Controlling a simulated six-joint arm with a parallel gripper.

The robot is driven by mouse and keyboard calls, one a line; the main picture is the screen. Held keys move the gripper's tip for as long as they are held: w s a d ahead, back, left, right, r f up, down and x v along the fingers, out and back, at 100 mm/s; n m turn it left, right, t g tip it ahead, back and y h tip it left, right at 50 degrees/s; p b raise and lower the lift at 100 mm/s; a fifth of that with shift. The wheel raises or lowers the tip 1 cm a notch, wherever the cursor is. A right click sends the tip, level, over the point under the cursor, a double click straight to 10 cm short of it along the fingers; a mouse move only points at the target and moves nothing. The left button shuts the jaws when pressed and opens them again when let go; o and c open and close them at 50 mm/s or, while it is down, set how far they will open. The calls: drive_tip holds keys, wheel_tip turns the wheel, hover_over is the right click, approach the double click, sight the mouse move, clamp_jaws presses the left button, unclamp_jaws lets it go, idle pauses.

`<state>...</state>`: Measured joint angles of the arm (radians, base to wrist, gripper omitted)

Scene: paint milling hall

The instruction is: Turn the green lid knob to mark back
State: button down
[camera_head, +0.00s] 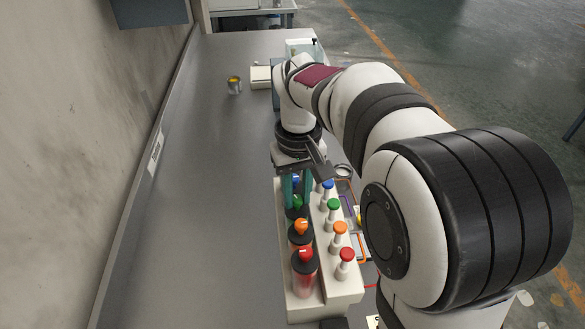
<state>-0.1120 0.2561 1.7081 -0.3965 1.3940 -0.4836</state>
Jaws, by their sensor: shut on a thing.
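In the head view, a row of jars with dark lids and coloured knobs stands in a pale rack (300,308). The green lid knob (296,201) sits between the blue knob (296,180) and the orange knob (301,228). My gripper (297,199) comes from the far side, with one teal finger on each side of the green knob. It is shut on that knob. The fingers partly hide the knob and its lid, and I cannot make out its pointer or the marks around it. A red knob (306,255) is nearest the camera.
A second row of blue, green (333,205), orange (340,229) and red (346,255) topped pegs stands close on the right. The bench (210,200) left of the rack is clear, up to the wall.

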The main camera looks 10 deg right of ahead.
sight(297, 198)
drive_tip(key=n, duration=0.6)
drive_tip(key=shift+r+n, duration=0.1)
drive_tip(key=shift+n, duration=0.2)
drive_tip(key=n, duration=0.6)
idle(0.4)
drive_tip(key=c, duration=0.7)
unclamp_jaws()
wheel_tip(297, 198, up, 16)
drive_tip(key=s+f+m, duration=0.6)
drive_tip(key=s, duration=0.2)
drive_tip(key=s+f+m+y, duration=0.1)
drive_tip(key=s+f+m, duration=0.5)
drive_tip(key=s+m, duration=0.1)
drive_tip(key=s+f+m, duration=0.6)
drive_tip(key=s+m, duration=0.1)
drive_tip(key=s, duration=0.2)
drive_tip(key=shift+s+d+f+y, duration=0.1)
drive_tip(key=shift+s+d+y, duration=0.1)
drive_tip(key=shift+d+y, duration=0.2)
